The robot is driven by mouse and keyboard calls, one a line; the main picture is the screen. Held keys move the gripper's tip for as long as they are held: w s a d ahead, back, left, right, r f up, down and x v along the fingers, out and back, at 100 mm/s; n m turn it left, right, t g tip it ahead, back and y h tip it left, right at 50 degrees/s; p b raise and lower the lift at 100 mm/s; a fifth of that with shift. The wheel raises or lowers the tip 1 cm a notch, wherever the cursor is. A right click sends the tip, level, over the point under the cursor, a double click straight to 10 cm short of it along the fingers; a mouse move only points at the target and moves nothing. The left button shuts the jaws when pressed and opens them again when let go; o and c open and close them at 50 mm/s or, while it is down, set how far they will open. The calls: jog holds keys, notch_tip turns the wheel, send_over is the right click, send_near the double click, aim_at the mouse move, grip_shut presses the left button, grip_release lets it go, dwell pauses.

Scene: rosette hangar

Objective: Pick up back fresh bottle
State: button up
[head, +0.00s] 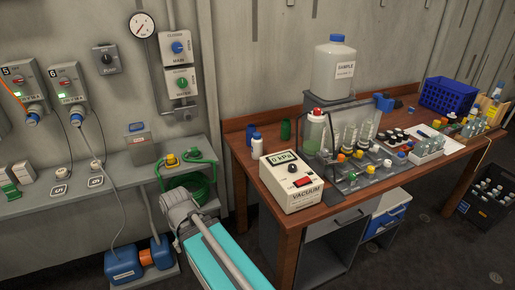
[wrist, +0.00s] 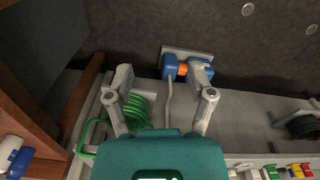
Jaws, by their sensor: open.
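Two small bottles stand close together at the left end of the wooden bench: a white bottle with a blue cap (head: 257,143) and, behind it, one of which mostly a blue top (head: 250,130) shows. Both also show at the lower left edge of the wrist view, a white one (wrist: 10,146) and a blue one (wrist: 20,161). No label tells me which is the back fresh bottle. My gripper (wrist: 162,72) is open, its grey fingers wide apart with nothing between them. It is away from the bottles, over the side with the green hose.
A green hose coil (head: 187,183) lies by the grey shelf (head: 115,183), with a blue pump (head: 122,265) below. The vacuum box (head: 292,187), a dark green bottle (head: 285,130) and a rack of tubes stand on the wooden bench (head: 252,166). A crate of bottles (head: 480,208) is on the right floor.

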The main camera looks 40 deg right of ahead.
jog(key=shift+o, duration=0.8)
jog(key=shift+w+d+f, duration=0.1)
jog(key=shift+w+d, duration=0.15)
jog(key=shift+d, duration=0.05)
jog(key=m+t+h+b, duration=1.05)
jog(key=h+b, duration=0.25)
jog(key=h, duration=0.2)
send_near(256, 137)
jog(key=shift+m+v, duration=0.25)
jog(key=shift+v, duration=0.55)
jog(key=shift+w, duration=0.1)
jog(key=shift+x, duration=4.25)
